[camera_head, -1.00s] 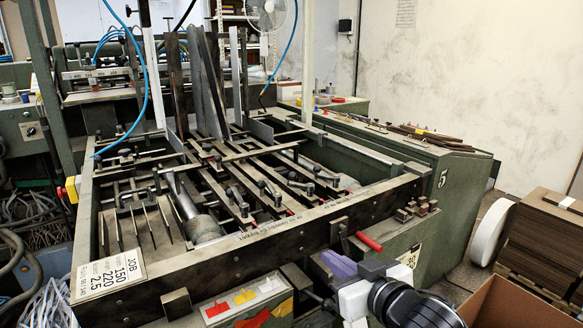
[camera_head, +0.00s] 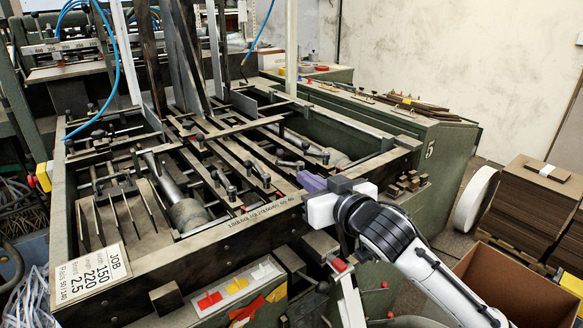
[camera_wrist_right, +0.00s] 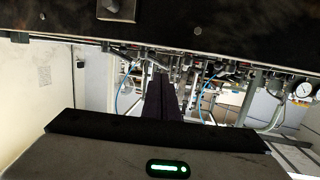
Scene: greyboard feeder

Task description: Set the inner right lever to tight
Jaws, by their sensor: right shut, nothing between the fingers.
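The feeder bed has several dark levers with round knobs among its bars. Those on its right side include a lever (camera_head: 288,163) lying across the bars and a knob (camera_head: 266,181) nearer the front. I cannot tell for certain which one is the inner right lever, nor read its setting. My right gripper (camera_head: 309,181), with purple fingers, is at the front rail's right part, just in front of these levers, and appears apart from them. In the right wrist view its fingers (camera_wrist_right: 161,97) are together and empty. My left gripper is out of view.
The dark front rail (camera_head: 190,255) runs below the levers. A red-tipped handle (camera_head: 339,264) stands below my right wrist. Metal blocks (camera_head: 408,184) sit at the rail's right end. An open cardboard box (camera_head: 515,295) and stacked boards (camera_head: 535,215) are at right.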

